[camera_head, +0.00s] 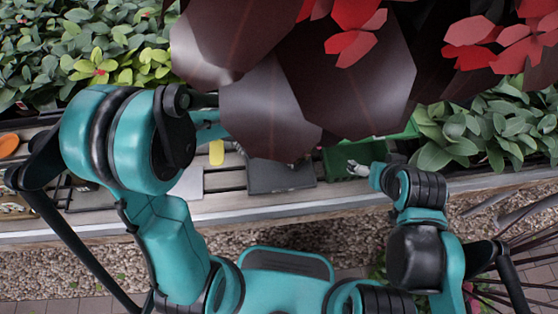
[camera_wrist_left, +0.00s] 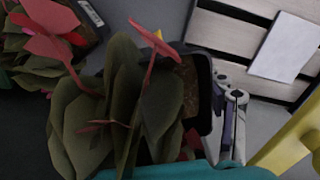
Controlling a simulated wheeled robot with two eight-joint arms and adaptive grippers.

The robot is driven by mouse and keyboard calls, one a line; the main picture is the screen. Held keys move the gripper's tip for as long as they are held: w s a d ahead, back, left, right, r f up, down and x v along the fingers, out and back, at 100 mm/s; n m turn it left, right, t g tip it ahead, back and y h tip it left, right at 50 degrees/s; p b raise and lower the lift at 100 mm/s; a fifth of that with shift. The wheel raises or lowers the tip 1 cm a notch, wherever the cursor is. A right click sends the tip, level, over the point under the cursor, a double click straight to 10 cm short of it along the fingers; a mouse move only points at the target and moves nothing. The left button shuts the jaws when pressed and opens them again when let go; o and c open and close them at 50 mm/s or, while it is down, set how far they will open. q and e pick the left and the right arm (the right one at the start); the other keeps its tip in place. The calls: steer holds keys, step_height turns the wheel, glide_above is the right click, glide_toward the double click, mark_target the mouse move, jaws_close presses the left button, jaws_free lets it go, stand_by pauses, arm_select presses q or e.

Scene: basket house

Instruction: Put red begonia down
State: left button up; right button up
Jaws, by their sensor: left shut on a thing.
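The red begonia (camera_head: 345,80) fills the upper middle of the head view, with big dark leaves and red flowers close to the camera. In the left wrist view the plant (camera_wrist_left: 120,105) shows olive leaves, red flowers and a dark pot (camera_wrist_left: 203,85) with soil. My left gripper (camera_wrist_left: 232,112) is shut on the begonia's pot at its side. In the head view the leaves hide the left fingertips and the pot. My right gripper (camera_head: 358,169) is low at centre right, near a green crate; its finger opening is too small to tell.
A slatted bench (camera_head: 230,178) runs across below the plant, holding a dark tray (camera_head: 280,178), a yellow item (camera_head: 216,152) and a green crate (camera_head: 345,155). Leafy bushes (camera_head: 485,130) stand behind. Another red-flowered plant (camera_wrist_left: 45,45) is at the wrist view's left. Gravel (camera_head: 90,270) lies in front.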

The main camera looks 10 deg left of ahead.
arm_select(q)
steer(key=n, duration=0.3)
steer(key=shift+d+r, duration=0.2)
steer(key=shift+d, duration=0.15)
steer(key=n, duration=0.3)
steer(key=d+n, duration=0.1)
steer(key=n, duration=0.1)
steer(key=shift+s+d+r+b, duration=0.1)
steer(key=shift+s+r+b, duration=0.2)
steer(key=n, duration=0.4)
steer(key=shift+s+d+r, duration=0.15)
steer(key=shift+d+r, duration=0.05)
steer(key=shift+d, duration=0.2)
steer(key=shift+f+n, duration=0.15)
steer(key=shift+n, duration=0.25)
step_height(320, 180, down, 10)
steer(key=b, duration=0.5)
steer(key=shift+r, duration=0.2)
